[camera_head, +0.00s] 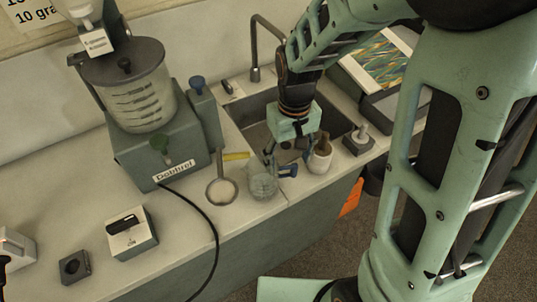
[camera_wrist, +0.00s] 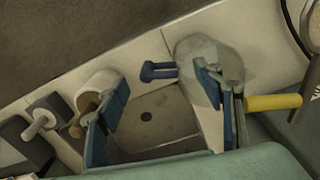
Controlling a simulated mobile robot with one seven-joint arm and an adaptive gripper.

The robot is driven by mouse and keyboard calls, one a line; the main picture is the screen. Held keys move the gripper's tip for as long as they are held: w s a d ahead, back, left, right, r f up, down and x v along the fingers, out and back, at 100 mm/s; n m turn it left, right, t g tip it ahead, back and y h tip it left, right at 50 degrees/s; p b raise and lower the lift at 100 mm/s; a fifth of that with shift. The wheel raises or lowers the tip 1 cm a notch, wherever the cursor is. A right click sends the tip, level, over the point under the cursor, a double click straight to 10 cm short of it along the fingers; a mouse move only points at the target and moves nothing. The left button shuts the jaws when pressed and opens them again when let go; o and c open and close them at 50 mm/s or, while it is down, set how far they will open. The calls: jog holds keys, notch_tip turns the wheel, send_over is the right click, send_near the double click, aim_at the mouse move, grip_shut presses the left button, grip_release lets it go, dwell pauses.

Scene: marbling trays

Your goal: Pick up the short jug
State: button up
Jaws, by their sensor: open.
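The short jug (camera_head: 262,184) is a small clear vessel with a blue handle on its right side. It stands on the counter's front edge, in front of the sink. In the wrist view the jug (camera_wrist: 196,53) is at the upper middle, with its blue handle (camera_wrist: 157,71) pointing left. My gripper (camera_head: 287,157) is open and empty, just above and behind the jug. In the wrist view my gripper (camera_wrist: 168,108) has its blue-padded fingers wide apart. The right finger overlaps the jug's body and hides part of it; I cannot tell whether they touch.
A white cup (camera_head: 319,162) holding a brown-handled tool stands close right of the jug. The sink (camera_head: 256,128) and tap are behind. A large dispenser (camera_head: 140,103) stands left. A white-knobbed block (camera_head: 358,145) is further right.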

aim_at(288, 168)
jog(key=shift+f, duration=2.65)
jog(key=shift+c, duration=0.5)
jog(key=c, duration=1.5)
jog(key=shift+o, duration=0.2)
jog(key=shift+w+r, duration=0.1)
jog(key=shift+r, duration=0.1)
